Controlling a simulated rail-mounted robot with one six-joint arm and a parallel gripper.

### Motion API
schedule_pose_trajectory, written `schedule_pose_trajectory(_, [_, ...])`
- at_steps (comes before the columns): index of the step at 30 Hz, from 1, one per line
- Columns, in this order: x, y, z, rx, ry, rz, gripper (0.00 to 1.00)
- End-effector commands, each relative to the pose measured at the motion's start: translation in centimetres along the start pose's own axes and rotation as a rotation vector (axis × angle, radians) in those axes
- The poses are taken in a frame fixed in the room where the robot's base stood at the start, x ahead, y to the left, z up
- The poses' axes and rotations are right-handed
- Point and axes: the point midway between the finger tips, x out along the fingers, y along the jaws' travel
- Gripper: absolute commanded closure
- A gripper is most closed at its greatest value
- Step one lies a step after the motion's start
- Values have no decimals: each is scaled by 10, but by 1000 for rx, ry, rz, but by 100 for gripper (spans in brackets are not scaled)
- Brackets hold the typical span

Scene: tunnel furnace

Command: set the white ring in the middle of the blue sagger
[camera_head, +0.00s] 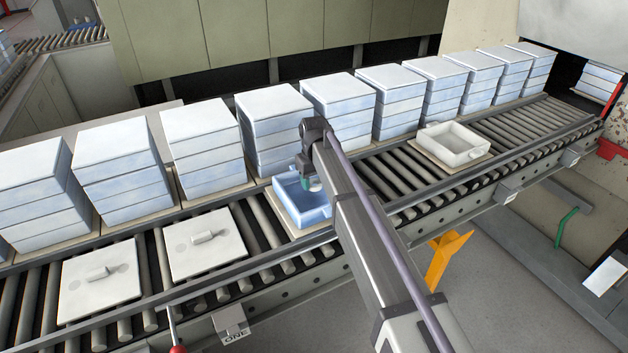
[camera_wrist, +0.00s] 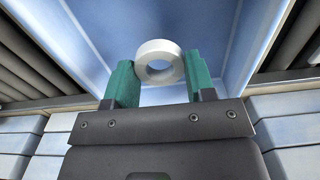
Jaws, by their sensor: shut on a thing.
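The blue sagger (camera_head: 292,207) is an open square box on a pale plate on the roller conveyor, near the picture's middle in the head view. Its light blue floor and walls fill the upper part of the wrist view (camera_wrist: 210,22). My gripper (camera_wrist: 160,80) has green fingers closed on the white ring (camera_wrist: 158,47), one on each side. The ring sits at the fingertips with its hole facing the camera. In the head view my gripper (camera_head: 313,184) is over the sagger's right part. I cannot tell whether the ring touches the floor.
Stacks of pale blue saggers (camera_head: 262,125) stand in a row behind. A white open sagger (camera_head: 455,145) is further right on the conveyor (camera_head: 385,175). Two white lids with handles (camera_head: 205,243) lie to the left. Bare rollers separate the blue sagger from the white one.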

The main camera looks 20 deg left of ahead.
Motion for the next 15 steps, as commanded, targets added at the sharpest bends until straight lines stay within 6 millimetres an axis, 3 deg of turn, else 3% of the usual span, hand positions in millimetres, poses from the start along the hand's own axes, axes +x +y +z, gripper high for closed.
schedule_pose_trajectory(15, [29,0,0,0,0,0,73])
